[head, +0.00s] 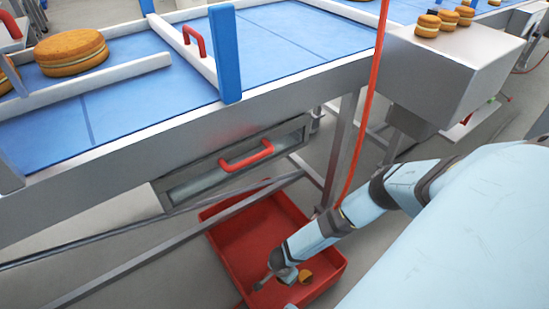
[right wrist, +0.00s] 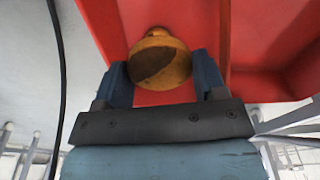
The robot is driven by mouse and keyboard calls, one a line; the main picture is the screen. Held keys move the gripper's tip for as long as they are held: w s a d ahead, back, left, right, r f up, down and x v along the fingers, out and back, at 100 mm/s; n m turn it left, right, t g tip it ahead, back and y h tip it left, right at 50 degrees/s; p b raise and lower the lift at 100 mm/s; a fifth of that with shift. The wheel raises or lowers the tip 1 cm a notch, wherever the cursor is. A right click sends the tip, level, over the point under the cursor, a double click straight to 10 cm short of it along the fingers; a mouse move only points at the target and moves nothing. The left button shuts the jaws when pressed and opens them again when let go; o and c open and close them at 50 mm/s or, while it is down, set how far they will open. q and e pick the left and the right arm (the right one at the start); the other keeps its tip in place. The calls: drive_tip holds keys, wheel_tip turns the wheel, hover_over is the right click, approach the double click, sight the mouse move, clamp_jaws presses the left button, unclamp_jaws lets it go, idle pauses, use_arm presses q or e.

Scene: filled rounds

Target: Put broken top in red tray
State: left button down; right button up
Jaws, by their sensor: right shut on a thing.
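The red tray (head: 240,232) stands low under the conveyor in the head view. My right arm reaches down over its front part. The broken top (head: 306,277), a golden-brown piece, shows at the end of my right gripper (head: 283,284), over the tray. In the right wrist view the broken top (right wrist: 160,60) sits between the two fingers of the right gripper (right wrist: 163,78), with a dark brown patch facing the camera. Whether the piece touches the tray floor I cannot tell. My left gripper is not in view.
A blue conveyor (head: 130,105) with white rails carries a large filled round (head: 72,52) at the left. Several small rounds (head: 428,26) stand on a steel box at the right. A red cable (head: 366,110) hangs beside my arm. Steel legs and bars flank the tray.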

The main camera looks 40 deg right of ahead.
wheel_tip(320, 180, down, 3)
drive_tip(key=shift+s+a+f+b, duration=0.1)
drive_tip(key=shift+f+b, duration=0.1)
drive_tip(key=shift+b, duration=0.4)
drive_tip(key=b, duration=0.6)
hover_over(283, 294)
wheel_tip(283, 294, down, 10)
drive_tip(key=shift+a+r, duration=0.1)
drive_tip(key=shift+a, duration=0.05)
drive_tip(key=shift+f, duration=0.45)
wheel_tip(283, 294, down, 4)
drive_tip(key=b, duration=0.3)
drive_tip(key=shift+f, duration=0.15)
drive_tip(key=o, duration=0.7)
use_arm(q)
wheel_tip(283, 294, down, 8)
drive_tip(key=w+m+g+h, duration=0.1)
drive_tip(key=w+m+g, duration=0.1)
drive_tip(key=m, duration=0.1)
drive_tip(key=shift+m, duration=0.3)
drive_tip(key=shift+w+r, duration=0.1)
